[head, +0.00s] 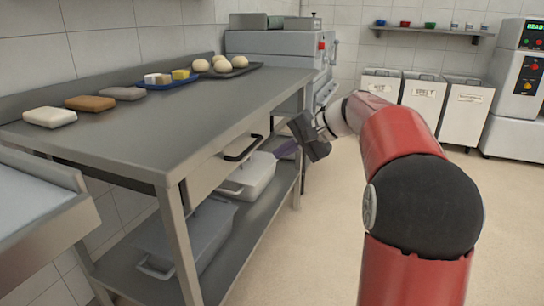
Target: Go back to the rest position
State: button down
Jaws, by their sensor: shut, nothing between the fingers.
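My red arm reaches forward from the lower right of the head view. My gripper (312,138) is a dark shape at its end, beside the front edge of the steel worktable (190,140), in front of its right part. The gripper is shut with nothing seen in it. Its fingertips are small and dark, so their detail is hard to make out. I cannot tell whether it touches the table edge.
Several dough balls lie on a dark tray (240,73); a blue tray (165,84) holds small blocks. White (50,117), brown (90,103) and grey (122,93) slabs lie left. Lidded bins (422,95) stand behind. The floor at right is clear.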

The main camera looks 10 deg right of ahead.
jog(key=v, duration=0.6)
jog(key=s+a+f+n+g+h, duration=0.1)
jog(key=s+a+f+h, duration=0.1)
jog(key=s+a, duration=0.3)
jog(key=s+a+f+n+h, duration=0.1)
jog(key=s+a+f+h, duration=0.15)
jog(key=s, duration=0.45)
jog(key=s+f+n+h, duration=0.4)
jog(key=s+f, duration=0.7)
jog(key=s, duration=0.5)
jog(key=shift+s+a+f+n+t, duration=0.3)
jog(key=shift+s+a+n, duration=0.1)
jog(key=shift+a+n, duration=0.1)
